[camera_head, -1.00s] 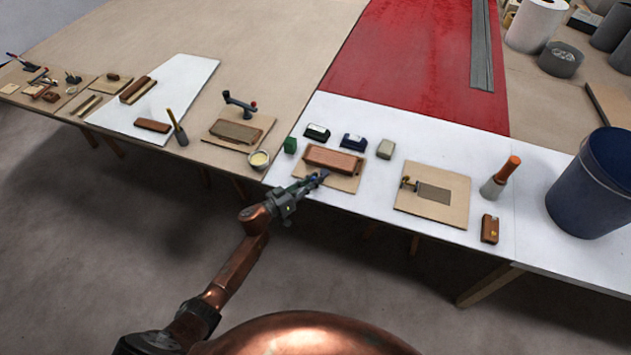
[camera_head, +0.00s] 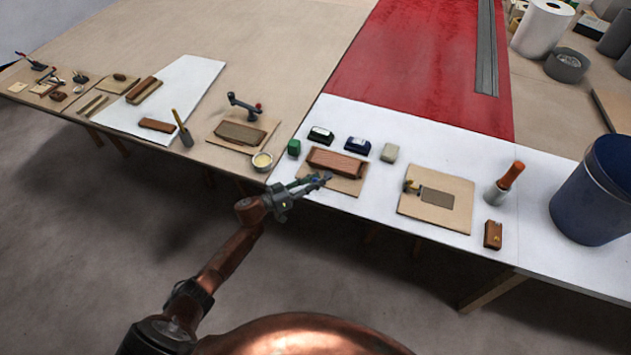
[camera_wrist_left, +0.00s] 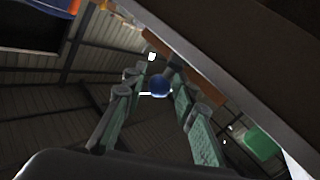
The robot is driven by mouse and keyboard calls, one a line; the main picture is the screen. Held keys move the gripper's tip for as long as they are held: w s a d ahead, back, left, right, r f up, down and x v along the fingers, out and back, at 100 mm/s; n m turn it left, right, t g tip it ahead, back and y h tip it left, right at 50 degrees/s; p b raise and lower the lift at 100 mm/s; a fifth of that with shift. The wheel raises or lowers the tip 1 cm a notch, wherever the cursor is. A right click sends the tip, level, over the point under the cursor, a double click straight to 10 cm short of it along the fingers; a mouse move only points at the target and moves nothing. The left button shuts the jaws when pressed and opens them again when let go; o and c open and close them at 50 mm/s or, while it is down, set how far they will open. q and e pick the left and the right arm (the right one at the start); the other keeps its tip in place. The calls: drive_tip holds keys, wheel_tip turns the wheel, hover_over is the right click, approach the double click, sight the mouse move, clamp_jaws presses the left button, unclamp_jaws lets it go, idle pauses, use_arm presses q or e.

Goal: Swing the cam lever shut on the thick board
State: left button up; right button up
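The thick board (camera_head: 337,161) is a reddish-brown block lying on a tan wooden base (camera_head: 345,187) at the front of the white table section. My left gripper (camera_head: 316,181) is at the front left edge of this base, beside the block. In the left wrist view a round blue knob (camera_wrist_left: 160,86), apparently the cam lever's end, shows between the green-padded fingers. The fingers are apart, with visible gaps to the knob. The lever's arm and pivot are mostly hidden by the gripper, so its angle is unclear. My right gripper is not in view.
A green block (camera_head: 294,147), two dark boxes and a grey-green block (camera_head: 389,152) stand behind the base. To the right is another base with a thin board (camera_head: 437,198).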

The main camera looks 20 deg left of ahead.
use_arm(q)
drive_tip(key=shift+o, duration=0.8)
drive_tip(key=v, duration=1.2)
